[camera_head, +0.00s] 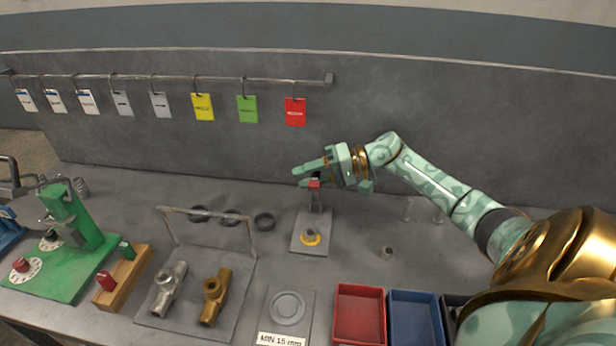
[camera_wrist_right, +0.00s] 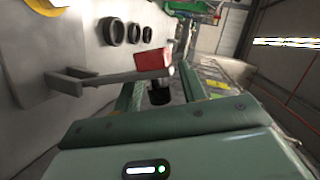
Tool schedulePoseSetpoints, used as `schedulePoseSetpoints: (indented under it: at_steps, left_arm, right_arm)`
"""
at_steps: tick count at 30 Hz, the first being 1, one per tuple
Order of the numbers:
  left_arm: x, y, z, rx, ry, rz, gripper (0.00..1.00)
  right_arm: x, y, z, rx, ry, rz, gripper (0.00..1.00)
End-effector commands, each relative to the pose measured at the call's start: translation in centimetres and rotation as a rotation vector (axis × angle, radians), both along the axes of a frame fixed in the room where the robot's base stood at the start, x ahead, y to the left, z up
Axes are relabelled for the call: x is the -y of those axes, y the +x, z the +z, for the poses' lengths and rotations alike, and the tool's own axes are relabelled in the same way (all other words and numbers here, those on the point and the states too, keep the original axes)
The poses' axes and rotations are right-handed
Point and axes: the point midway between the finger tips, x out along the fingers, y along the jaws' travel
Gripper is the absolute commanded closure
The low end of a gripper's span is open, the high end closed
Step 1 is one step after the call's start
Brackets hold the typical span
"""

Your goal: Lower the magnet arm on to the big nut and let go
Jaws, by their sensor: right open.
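The magnet arm (camera_head: 316,201) is a grey bar standing up from a small grey base plate (camera_head: 298,246), with a red block (camera_head: 314,184) near its top. The big nut (camera_head: 311,233) appears to be the small grey piece inside a yellow ring on that plate. My right gripper (camera_head: 303,176) is open at the red block. In the right wrist view, the red block (camera_wrist_right: 152,60) and a dark round piece (camera_wrist_right: 160,95) show by my spread fingers. I cannot tell whether they touch. My left gripper is not in view.
A red bin (camera_head: 359,314) and a blue bin (camera_head: 416,318) stand at the front. Small clear cylinders (camera_head: 407,210) are to the right. A green press (camera_head: 70,235) is far left.

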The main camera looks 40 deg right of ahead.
Motion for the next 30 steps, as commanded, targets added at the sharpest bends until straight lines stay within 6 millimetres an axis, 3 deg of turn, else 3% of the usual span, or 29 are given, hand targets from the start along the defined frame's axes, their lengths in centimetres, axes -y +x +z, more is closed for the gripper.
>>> schedulePoseSetpoints:
  at_steps: [2,3,7,30]
  left_arm:
    - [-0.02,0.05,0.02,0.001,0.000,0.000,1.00]
    - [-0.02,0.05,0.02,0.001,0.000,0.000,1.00]
    - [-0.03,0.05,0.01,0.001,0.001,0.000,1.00]
    - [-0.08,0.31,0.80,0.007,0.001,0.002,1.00]
  right_arm:
    - [0.00,-0.02,0.02,0.000,0.000,0.000,0.59]
    - [0.01,-0.02,0.01,0.000,0.000,0.000,0.64]
    - [0.02,-0.03,0.01,0.000,0.000,0.000,1.00]
    - [-0.14,-0.21,0.15,0.017,-0.021,0.000,1.00]
